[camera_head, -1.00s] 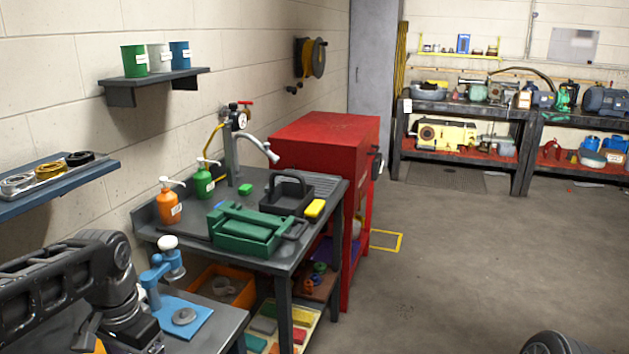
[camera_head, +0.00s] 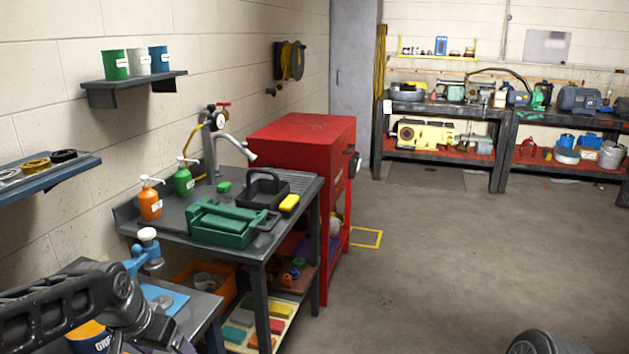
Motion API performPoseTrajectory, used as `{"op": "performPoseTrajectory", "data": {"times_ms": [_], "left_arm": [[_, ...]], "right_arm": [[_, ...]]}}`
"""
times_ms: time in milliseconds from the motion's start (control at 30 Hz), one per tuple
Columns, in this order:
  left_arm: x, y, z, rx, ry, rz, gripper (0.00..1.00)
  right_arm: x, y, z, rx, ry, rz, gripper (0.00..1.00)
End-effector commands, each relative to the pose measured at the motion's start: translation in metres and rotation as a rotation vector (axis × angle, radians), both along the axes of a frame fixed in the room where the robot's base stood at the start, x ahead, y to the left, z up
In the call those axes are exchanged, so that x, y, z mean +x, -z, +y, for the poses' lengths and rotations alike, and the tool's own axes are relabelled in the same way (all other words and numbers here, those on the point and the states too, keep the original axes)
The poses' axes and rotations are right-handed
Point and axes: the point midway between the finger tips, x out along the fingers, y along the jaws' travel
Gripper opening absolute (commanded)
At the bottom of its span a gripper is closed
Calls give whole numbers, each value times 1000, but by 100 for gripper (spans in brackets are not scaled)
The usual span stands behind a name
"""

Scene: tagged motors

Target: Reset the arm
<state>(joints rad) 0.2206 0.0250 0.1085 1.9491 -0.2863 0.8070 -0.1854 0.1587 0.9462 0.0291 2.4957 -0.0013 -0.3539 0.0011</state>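The black arm links at the lower left are my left arm, reaching in over the near bench (camera_head: 205,308). Its gripper is not visible; the arm runs out of the bottom of the picture. A rounded dark part at the bottom right edge looks like a piece of my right arm, and no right gripper shows. Several tagged motors stand on the far shelving, among them a dark blue-grey motor (camera_head: 579,99) on its upper deck and a yellow machine (camera_head: 424,134) on its red lower deck.
A dark workbench (camera_head: 306,195) holds a green box (camera_head: 222,222), a black caddy (camera_head: 262,191) and pump bottles. A red cabinet (camera_head: 300,140) stands behind it. A blue press (camera_head: 146,252) stands near my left arm. The concrete floor (camera_head: 440,255) at the right is open.

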Motion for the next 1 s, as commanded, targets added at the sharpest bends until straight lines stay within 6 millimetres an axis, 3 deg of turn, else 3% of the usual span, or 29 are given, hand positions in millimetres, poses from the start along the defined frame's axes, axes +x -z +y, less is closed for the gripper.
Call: {"op": "performPoseTrajectory", "data": {"times_ms": [167,267,367,433,500,600,700,800,1000], "left_arm": [[23,64,-43,-115,-52,-73,81],[22,126,-81,-209,-109,-86,81],[-4,196,-120,-291,-186,-61,81],[-34,239,-144,-328,-234,-22,81],[-72,276,-163,-345,-269,35,81],[-129,315,-184,-350,-292,136,81],[-178,338,-199,-344,-283,239,81],[-211,351,-208,-339,-267,315,81],[-229,359,-215,-338,-253,357,81]], "right_arm": [[0,0,0,0,0,0,56],[0,0,0,0,0,0,56],[0,0,0,0,0,0,56],[0,0,0,0,0,-1,56],[0,0,0,0,0,0,56],[0,0,0,0,0,0,56],[0,0,0,0,0,0,56],[0,0,0,0,0,0,56],[0,0,0,0,0,0,56]]}}
